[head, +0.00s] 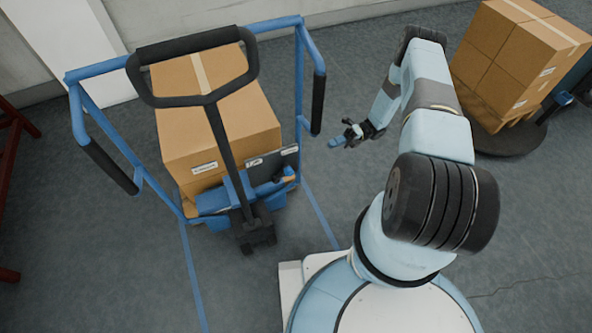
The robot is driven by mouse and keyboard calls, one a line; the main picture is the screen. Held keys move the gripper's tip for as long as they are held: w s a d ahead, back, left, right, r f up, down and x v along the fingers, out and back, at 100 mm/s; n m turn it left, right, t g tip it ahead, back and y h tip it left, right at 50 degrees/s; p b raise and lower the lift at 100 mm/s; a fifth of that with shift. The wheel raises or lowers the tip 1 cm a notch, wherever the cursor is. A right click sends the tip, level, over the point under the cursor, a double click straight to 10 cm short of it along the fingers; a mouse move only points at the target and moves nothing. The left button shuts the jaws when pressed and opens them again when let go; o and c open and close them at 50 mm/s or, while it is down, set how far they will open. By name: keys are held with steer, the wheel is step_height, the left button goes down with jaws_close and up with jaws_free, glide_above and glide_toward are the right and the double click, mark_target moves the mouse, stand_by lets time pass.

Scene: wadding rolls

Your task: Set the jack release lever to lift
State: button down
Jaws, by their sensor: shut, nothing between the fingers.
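A blue pallet jack with a black loop handle (195,43) stands left of centre. Its dark shaft (225,150) runs down to a black foot (257,237) at the front. A dark plate with white labels (273,161) is to the right of the shaft. A small tan-tipped part (287,179), which looks like the release lever, sticks out just below the plate. Its setting is too small to read. My gripper (334,142) is shut and empty, in the air to the right of the jack, apart from the plate and the lever.
Cardboard boxes (185,105) sit on the jack behind its shaft. A blue frame with black grips (318,104) surrounds them and stands between the load and my gripper. More boxes (507,62) stand at the upper right. Floor (350,195) below my gripper is clear.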

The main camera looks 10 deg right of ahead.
steer(key=s+a+f+m+t+y, duration=0.1)
steer(key=s+f+m, duration=0.3)
steer(key=f, duration=0.4)
steer(key=shift+s+a+t+y, duration=0.25)
steer(key=shift+t+y, duration=0.25)
steer(key=shift+y, duration=0.4)
steer(key=x, duration=1.4)
steer(key=shift+s, duration=0.1)
